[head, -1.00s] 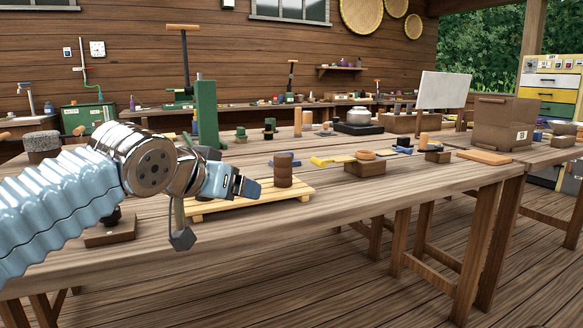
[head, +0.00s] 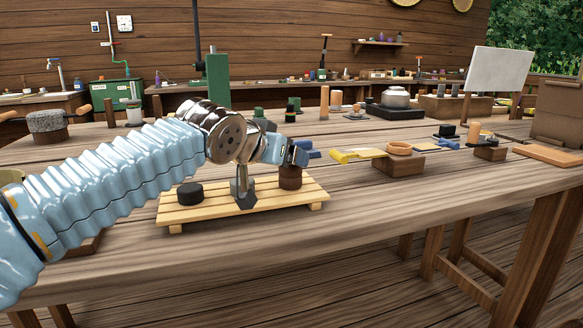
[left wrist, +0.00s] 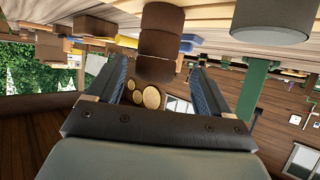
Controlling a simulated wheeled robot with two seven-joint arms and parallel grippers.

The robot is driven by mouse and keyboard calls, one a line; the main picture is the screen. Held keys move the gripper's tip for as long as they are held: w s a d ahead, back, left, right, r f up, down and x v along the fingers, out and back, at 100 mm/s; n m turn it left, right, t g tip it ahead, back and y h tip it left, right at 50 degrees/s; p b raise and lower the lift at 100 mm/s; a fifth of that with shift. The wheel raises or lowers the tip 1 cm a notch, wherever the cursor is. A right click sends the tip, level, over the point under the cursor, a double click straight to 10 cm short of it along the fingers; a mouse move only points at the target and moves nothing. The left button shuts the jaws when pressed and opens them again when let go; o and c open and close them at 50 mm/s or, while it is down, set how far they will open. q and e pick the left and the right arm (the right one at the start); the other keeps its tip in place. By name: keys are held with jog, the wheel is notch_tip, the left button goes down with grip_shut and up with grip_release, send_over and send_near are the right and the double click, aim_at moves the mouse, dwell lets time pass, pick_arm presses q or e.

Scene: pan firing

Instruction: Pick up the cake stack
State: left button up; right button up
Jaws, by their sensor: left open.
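The cake stack (head: 290,179) is a brown column of stacked round pieces. It stands upright near the right end of a slatted wooden pallet (head: 255,199) on the table; my gripper hides its upper part in the head view. My left gripper (head: 301,154) is open at the stack's upper part. In the left wrist view, which is upside down, the stack (left wrist: 160,42) lies centred between the lines of the two open fingers (left wrist: 160,72), with a gap on each side. I cannot tell whether it is fully between the fingertips. My right gripper is out of view.
A green post (head: 218,82) rises behind.

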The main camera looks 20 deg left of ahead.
pick_arm(q)
jog(key=x, duration=0.5)
jog(key=shift+w+d+f, duration=0.2)
jog(key=shift+w+d, duration=0.05)
jog(key=shift+d, duration=0.1)
jog(key=c, duration=1.2)
jog(key=shift+o, duration=0.2)
jog(key=shift+r, duration=0.1)
